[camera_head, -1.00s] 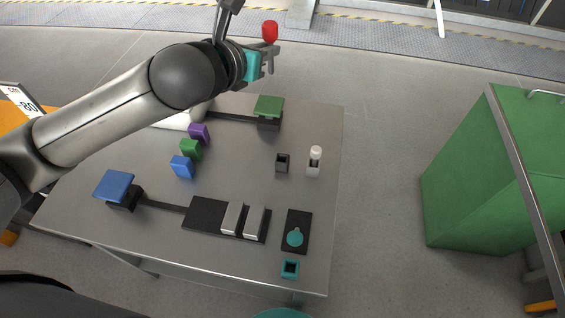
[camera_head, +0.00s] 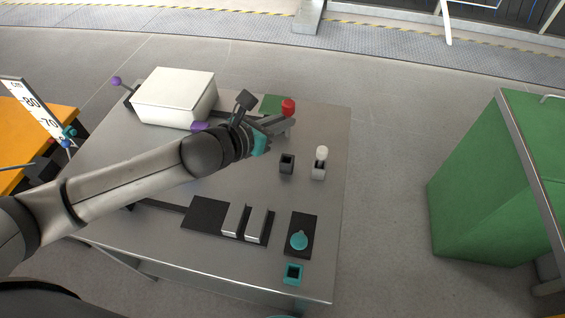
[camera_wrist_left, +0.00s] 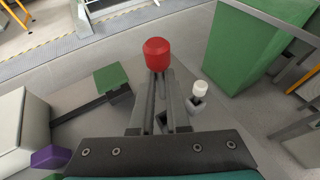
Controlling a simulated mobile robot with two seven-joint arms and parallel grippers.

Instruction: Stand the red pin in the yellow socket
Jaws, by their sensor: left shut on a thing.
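The red pin (camera_head: 288,107) has a rounded red head. My left gripper (camera_head: 284,124) is shut on it above the far right part of the table. In the left wrist view the red head (camera_wrist_left: 157,54) stands up at the ends of the gripper's fingers (camera_wrist_left: 160,88); the pin's lower part is hidden between them. No yellow socket can be made out in either current view. A dark, empty-looking socket (camera_head: 287,164) stands nearer on the table than the pin. My right gripper is not in view.
A white pin (camera_head: 321,153) stands in a grey socket (camera_head: 318,173) beside the dark one. A teal socket (camera_head: 292,274) is at the near edge. A white box (camera_head: 174,97) is at the back left. A green cabinet (camera_head: 495,185) stands right of the table.

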